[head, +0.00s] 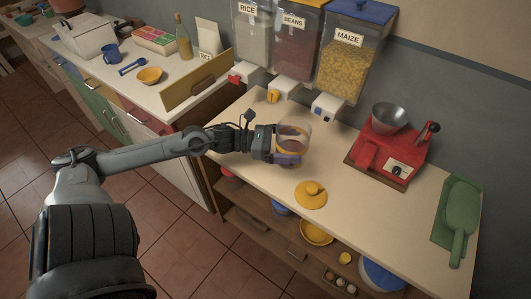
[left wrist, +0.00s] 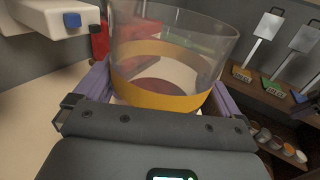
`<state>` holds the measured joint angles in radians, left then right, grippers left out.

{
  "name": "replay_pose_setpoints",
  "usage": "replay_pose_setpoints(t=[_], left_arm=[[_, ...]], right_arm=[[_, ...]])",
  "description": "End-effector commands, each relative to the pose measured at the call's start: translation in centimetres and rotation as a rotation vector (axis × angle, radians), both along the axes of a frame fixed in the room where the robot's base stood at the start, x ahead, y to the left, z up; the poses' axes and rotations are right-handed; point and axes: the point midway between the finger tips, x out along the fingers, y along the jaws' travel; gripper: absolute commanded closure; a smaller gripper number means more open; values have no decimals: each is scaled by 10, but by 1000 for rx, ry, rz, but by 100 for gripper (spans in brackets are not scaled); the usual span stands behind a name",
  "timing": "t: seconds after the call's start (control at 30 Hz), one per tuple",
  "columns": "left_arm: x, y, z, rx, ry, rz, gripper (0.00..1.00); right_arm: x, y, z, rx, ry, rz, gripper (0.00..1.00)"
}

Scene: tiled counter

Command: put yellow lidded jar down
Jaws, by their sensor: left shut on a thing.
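The yellow lidded jar (head: 294,133) is a clear, open-topped jar with a yellow band, seen over the counter in front of the dispensers. It looks empty. My left gripper (head: 289,158) is shut on it, with a purple finger on either side. In the left wrist view the jar (left wrist: 172,45) stands between the fingers, its yellow band near the gripper. I cannot tell whether its base touches the counter. Its yellow lid (head: 311,195) with a knob lies apart on the counter, nearer the front edge. My right gripper is not in view.
Rice, beans and maize dispensers (head: 350,55) stand behind the jar. Bare counter (head: 345,205) lies between lid and scoop.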

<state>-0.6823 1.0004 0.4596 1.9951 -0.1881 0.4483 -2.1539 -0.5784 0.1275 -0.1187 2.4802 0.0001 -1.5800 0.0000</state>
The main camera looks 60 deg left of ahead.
Motion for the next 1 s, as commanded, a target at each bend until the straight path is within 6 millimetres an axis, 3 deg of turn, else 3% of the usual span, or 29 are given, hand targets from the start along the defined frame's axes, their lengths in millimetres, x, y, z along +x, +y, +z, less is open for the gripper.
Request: replay_pose_setpoints(t=[0.3,0.5,0.83,1.0], left_arm=[[-13,59,-35,0,-1,4,65],[-19,89,-53,2,-3,2,65],[-23,102,-63,0,-4,0,65],[-23,102,-81,-1,-4,1,65]], right_arm=[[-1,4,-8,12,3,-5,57],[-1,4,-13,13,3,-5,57],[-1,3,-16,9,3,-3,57],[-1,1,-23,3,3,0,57]])
